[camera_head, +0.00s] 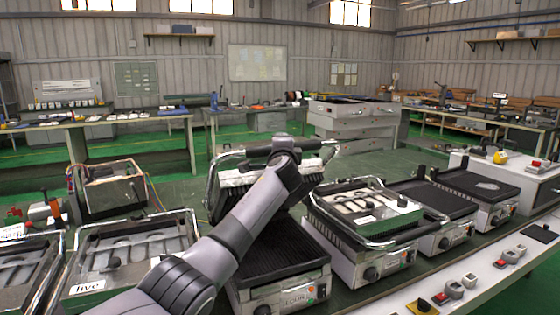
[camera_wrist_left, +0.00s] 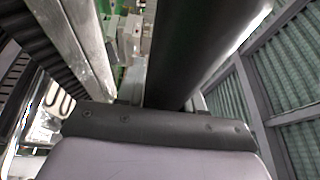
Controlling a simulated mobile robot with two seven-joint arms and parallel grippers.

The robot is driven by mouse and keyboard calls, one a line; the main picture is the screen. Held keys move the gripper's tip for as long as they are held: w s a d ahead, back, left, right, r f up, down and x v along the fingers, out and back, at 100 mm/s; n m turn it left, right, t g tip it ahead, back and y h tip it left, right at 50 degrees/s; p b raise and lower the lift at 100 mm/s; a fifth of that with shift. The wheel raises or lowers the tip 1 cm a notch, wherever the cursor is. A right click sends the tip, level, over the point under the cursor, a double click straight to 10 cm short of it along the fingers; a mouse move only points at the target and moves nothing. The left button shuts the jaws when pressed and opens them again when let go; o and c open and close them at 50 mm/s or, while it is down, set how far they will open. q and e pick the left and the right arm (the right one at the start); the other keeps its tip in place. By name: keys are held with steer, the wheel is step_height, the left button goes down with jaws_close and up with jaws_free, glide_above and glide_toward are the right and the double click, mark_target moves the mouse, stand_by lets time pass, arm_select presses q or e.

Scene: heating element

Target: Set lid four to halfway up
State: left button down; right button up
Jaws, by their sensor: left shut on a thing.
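Grill four is a metal press with a black ribbed lower plate (camera_head: 280,252) and a front label that seems to read "FOUR" (camera_head: 294,299). Its lid (camera_head: 236,178) stands raised and tilted up at the back of the base, clear of the lower plate. The lid has a bar handle (camera_head: 322,157) along its top; in the left wrist view the handle (camera_wrist_left: 200,50) is a thick dark bar. My left gripper (camera_wrist_left: 160,105) is shut on this handle. In the head view my arm hides the fingers and part of the lid. My right gripper is not in view.
Grill five (camera_head: 88,286) stands to the left with its label facing front. Another grill with a light-topped lid (camera_head: 365,208) stands close on the right, with more dark grills beyond. Switches and buttons line the white front ledge (camera_head: 400,300). Workbenches stand behind.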

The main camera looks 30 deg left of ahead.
arm_select(q)
steer(key=shift+w+a+r, duration=0.55)
steer(key=shift+a+r, duration=0.15)
steer(key=shift+a, duration=0.1)
steer(key=c, duration=0.8)
jaws_free()
steer(key=shift+f, duration=0.1)
steer(key=v, duration=0.7)
steer(key=shift+d, duration=0.15)
